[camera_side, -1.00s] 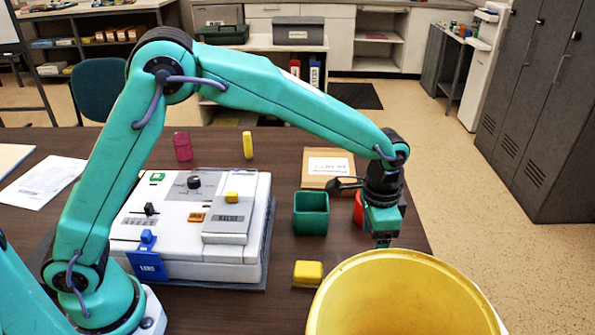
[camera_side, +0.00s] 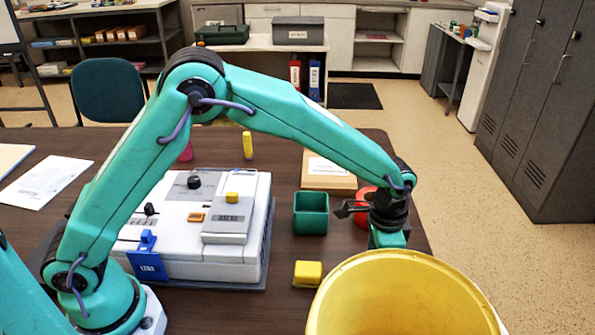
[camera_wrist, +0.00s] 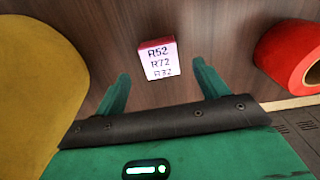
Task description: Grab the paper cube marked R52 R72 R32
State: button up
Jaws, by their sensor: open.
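The paper cube (camera_wrist: 157,62) is white-faced with a red edge and carries the marks R52, R72 and R32. It sits on the dark wooden table in the wrist view, between and just beyond my open fingertips, with gaps on both sides. My gripper (camera_wrist: 160,72) is open and empty, with one green finger on each side of the cube's line. In the side view my gripper (camera_side: 388,238) is low behind the yellow bucket's rim, and its fingertips are hidden. I cannot see the cube in the side view.
A large yellow bucket (camera_side: 405,262) stands close in front of my gripper and fills the left of the wrist view (camera_wrist: 35,90). A red roll (camera_wrist: 290,55) lies to the right. A green open box (camera_side: 310,213) and yellow block (camera_side: 307,273) stand left of my gripper.

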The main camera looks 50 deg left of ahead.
jog(key=shift+f, duration=2.6)
jog(key=c, duration=1.1)
jog(key=shift+r, duration=0.1)
jog(key=shift+r, duration=5)
